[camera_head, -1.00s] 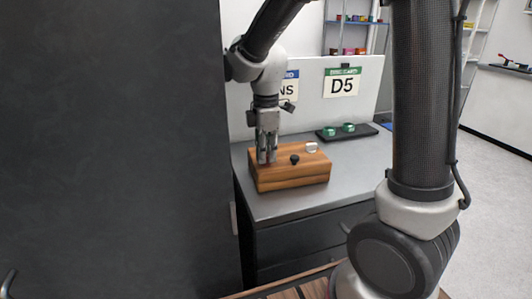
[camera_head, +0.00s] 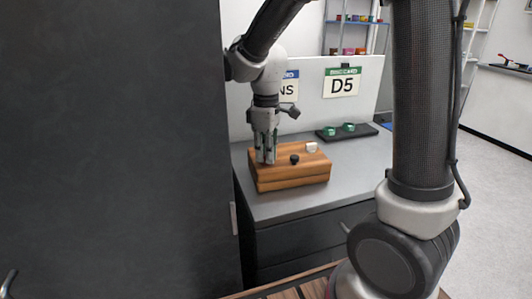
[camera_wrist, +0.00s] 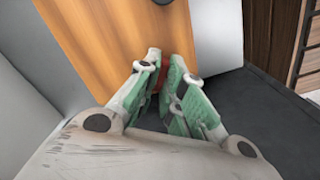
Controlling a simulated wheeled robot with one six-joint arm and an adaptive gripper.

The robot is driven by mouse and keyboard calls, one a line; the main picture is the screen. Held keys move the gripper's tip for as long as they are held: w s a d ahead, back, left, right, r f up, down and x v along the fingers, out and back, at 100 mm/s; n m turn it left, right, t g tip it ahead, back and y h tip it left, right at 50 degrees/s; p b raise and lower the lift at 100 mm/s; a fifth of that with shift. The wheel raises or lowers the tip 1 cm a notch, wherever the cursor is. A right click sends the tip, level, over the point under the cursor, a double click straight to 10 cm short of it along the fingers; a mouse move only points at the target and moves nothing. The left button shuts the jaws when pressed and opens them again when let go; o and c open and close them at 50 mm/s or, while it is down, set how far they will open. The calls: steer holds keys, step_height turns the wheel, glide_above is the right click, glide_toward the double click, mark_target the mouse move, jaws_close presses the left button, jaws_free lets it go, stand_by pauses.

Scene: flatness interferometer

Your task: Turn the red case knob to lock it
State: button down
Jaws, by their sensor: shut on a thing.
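The wooden case (camera_head: 290,178) sits on the grey counter, with a black knob (camera_head: 294,159) and a white knob (camera_head: 311,147) on its top. My gripper (camera_head: 266,160) points down over the left end of the case. In the wrist view my gripper (camera_wrist: 162,82) has its green-padded fingers closed around the red knob (camera_wrist: 160,78), of which only a small red part shows between the fingertips. The red knob is hidden by the fingers in the head view. The case's wooden top (camera_wrist: 120,45) fills the upper middle of the wrist view.
A black tray (camera_head: 362,133) with green round items (camera_head: 348,127) lies behind the case. A large dark panel (camera_head: 110,150) blocks the left side.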

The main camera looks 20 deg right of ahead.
steer(key=m, duration=0.5)
steer(key=shift+m, duration=0.3)
steer(key=m, duration=0.5)
steer(key=shift+m, duration=0.3)
steer(key=c, duration=1.5)
jaws_free()
steer(key=shift+c, duration=0.2)
step_height(320, 180, up, 12)
